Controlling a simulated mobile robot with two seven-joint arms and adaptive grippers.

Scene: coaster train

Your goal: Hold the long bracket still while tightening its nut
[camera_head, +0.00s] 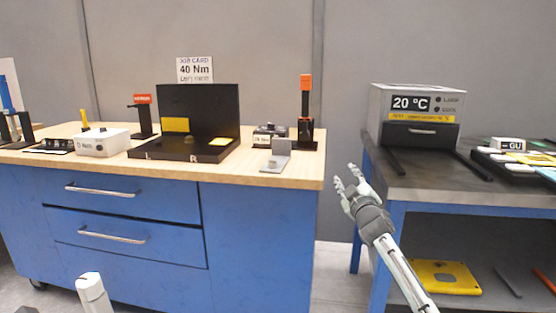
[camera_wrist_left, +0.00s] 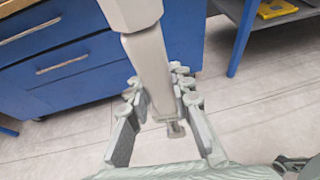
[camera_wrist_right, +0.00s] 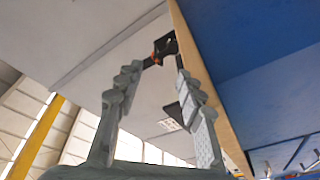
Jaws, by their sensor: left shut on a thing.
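My left gripper (camera_wrist_left: 160,95) shows in the left wrist view, shut on a long grey part (camera_wrist_left: 150,65) with a wider block at its upper end. I cannot tell for sure whether this is the long bracket. A grey post-like end (camera_head: 92,290) shows at the bottom left of the head view; the left fingers are hidden there. My right gripper (camera_head: 350,180) is open and empty in front of the gap between the tables, also seen open in the right wrist view (camera_wrist_right: 158,75). A black fixture (camera_head: 200,105) marked L and R stands on the bench. No nut is clearly visible.
The wooden bench (camera_head: 240,172) carries a small grey bracket-like piece (camera_head: 277,163), an orange-topped tool (camera_head: 305,110), a red-labelled stand (camera_head: 143,115) and a white box (camera_head: 100,142). A grey oven-like unit (camera_head: 415,105) stands on the right table.

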